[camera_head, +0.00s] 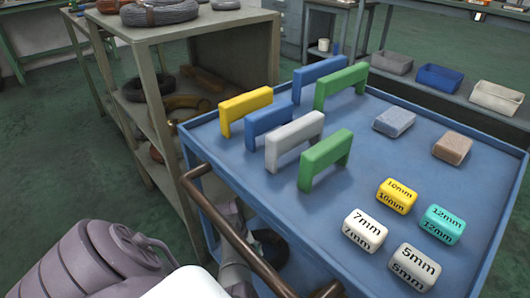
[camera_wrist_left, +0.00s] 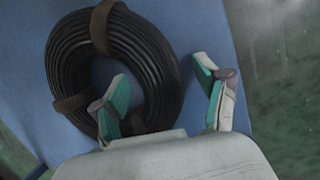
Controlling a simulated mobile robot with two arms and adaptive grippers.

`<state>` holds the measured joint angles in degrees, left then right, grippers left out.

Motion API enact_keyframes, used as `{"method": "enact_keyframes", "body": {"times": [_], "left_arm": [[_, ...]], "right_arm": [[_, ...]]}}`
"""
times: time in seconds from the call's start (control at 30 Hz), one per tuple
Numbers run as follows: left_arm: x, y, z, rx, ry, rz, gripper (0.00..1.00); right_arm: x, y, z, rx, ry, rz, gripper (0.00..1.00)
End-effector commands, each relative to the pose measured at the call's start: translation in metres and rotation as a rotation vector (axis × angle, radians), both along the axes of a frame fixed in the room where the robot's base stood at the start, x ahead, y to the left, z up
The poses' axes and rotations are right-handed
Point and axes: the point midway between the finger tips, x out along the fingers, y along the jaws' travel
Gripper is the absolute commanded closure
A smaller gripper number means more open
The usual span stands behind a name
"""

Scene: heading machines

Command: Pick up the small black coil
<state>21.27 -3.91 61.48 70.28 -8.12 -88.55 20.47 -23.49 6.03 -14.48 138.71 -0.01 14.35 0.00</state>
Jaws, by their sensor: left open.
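The small black coil (camera_wrist_left: 150,55), bound with brown ties, lies on a blue surface in the left wrist view. My left gripper (camera_wrist_left: 166,85) is open above it, with teal pads on its fingers. The left finger overlaps the coil's opening and lower part, and the right finger is beyond its right side, so part of the ring shows between them. I cannot tell whether the fingers touch it. In the head view a dark ring, apparently this coil (camera_head: 272,247), shows low in the blue cart, partly hidden. My right gripper is not in view.
The blue cart's top (camera_head: 380,160) holds several coloured arches and labelled blocks. Its brown handle bar (camera_head: 236,232) runs along the near side above my left arm. A shelf (camera_head: 215,25) to the left holds other coils, including a larger black one (camera_head: 135,90).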

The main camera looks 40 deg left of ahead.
Motion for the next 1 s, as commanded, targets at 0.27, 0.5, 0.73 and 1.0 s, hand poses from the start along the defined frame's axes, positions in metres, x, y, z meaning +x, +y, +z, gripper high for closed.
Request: {"method": "enact_keyframes", "body": {"times": [0.27, 0.5, 0.73, 1.0], "left_arm": [[0.0001, -0.0001, 0.0003, 0.000, 0.000, 0.000, 0.41], [0.0001, 0.0001, 0.0003, 0.000, 0.000, 0.000, 0.81], [0.0005, 0.0004, 0.0009, 0.001, -0.001, -0.001, 1.00], [0.0002, 0.0005, 0.0021, 0.001, 0.000, 0.000, 1.00]], "right_arm": [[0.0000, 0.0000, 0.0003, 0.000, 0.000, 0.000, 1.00], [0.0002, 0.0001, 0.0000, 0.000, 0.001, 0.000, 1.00], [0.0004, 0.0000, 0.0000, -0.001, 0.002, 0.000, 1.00], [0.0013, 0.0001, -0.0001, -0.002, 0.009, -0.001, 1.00]]}}
